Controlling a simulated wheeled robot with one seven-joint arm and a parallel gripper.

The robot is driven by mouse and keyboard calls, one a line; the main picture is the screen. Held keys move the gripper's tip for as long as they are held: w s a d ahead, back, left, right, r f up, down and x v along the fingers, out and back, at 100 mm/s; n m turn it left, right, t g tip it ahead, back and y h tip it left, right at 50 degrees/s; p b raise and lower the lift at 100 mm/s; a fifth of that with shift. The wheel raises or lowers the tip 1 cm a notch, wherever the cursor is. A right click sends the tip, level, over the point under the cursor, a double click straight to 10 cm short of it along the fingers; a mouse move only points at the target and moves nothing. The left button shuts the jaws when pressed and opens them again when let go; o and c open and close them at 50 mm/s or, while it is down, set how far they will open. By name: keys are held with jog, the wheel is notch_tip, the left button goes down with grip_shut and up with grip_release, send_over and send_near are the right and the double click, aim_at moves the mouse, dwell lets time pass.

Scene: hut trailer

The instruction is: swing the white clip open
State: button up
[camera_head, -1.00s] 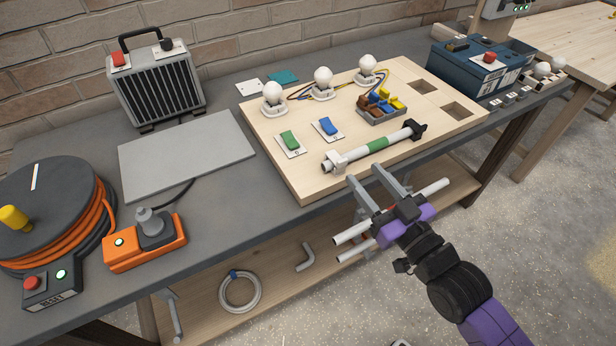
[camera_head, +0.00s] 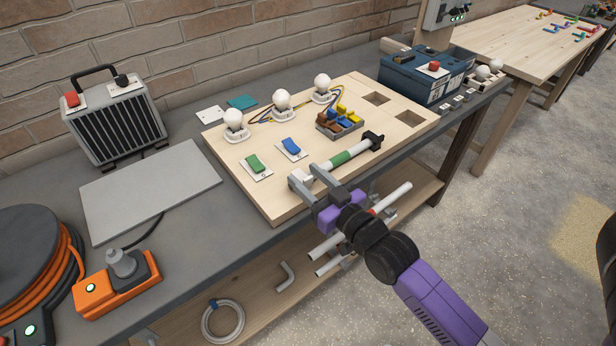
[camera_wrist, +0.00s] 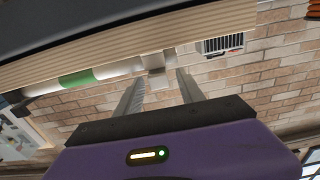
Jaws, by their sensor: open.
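The white clip (camera_head: 303,176) is at the left end of a white tube with a green band (camera_head: 341,158), on the front of the light wooden board (camera_head: 232,189). It also shows in the wrist view (camera_wrist: 156,66) as a pale block at the tube's end. My gripper (camera_head: 302,171) is open, with its two grey fingers at the clip, one on either side of it in the picture. In the wrist view my gripper (camera_wrist: 161,76) has the clip between its fingertips. I cannot tell whether a finger touches it. My fingers partly hide the clip in the head view.
The board carries bulbs (camera_head: 282,100), a green switch (camera_head: 254,162), a blue switch (camera_head: 291,146) and a connector tray (camera_head: 340,124). A black end piece (camera_head: 373,139) is at the tube's right end. Pipes (camera_head: 389,199) lie below the bench edge. Open floor is at the right.

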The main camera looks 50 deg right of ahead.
grip_shut()
jog(key=shift+r+p, duration=0.15)
jog(key=shift+p, duration=0.15)
